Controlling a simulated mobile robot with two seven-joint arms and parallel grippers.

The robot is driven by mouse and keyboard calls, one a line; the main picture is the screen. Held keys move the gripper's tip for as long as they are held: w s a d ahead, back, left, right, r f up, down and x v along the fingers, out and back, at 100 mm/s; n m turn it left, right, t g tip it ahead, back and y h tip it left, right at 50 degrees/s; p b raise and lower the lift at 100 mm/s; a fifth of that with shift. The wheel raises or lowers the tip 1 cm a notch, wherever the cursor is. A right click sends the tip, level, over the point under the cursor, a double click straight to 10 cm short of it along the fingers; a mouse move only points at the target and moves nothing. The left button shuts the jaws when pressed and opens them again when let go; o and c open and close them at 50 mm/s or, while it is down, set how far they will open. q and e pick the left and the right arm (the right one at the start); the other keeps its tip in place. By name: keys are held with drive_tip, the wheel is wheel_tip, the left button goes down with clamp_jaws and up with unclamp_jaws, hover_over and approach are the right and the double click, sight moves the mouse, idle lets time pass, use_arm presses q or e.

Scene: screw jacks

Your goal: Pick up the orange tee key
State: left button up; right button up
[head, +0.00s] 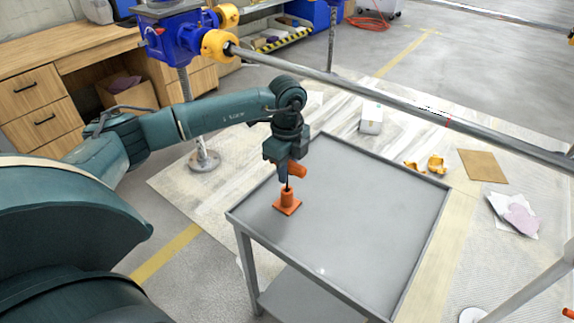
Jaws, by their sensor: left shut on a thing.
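The orange tee key (297,169) is upright near the left corner of the grey table. Its orange handle shows at my left gripper, and a thin dark shank runs down toward an orange holder (287,206) with a square base. My left gripper (287,174) points down above the holder and is shut on the tee key's handle. The fingers hide part of the handle. I cannot tell whether the shank's lower end is inside the holder or just above it. My right gripper is not in view.
The grey table (370,215) has a raised rim and is otherwise bare. A long steel bar (400,108) crosses behind it, joined to a blue and yellow screw jack (180,40). Yellow parts (436,164) and a white box (371,118) lie on the floor beyond.

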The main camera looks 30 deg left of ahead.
use_arm(q)
clamp_jaws()
drive_tip(key=shift+r, duration=0.1)
wheel_tip(320, 180, up, 10)
drive_tip(key=shift+f, duration=0.1)
idle(0.4)
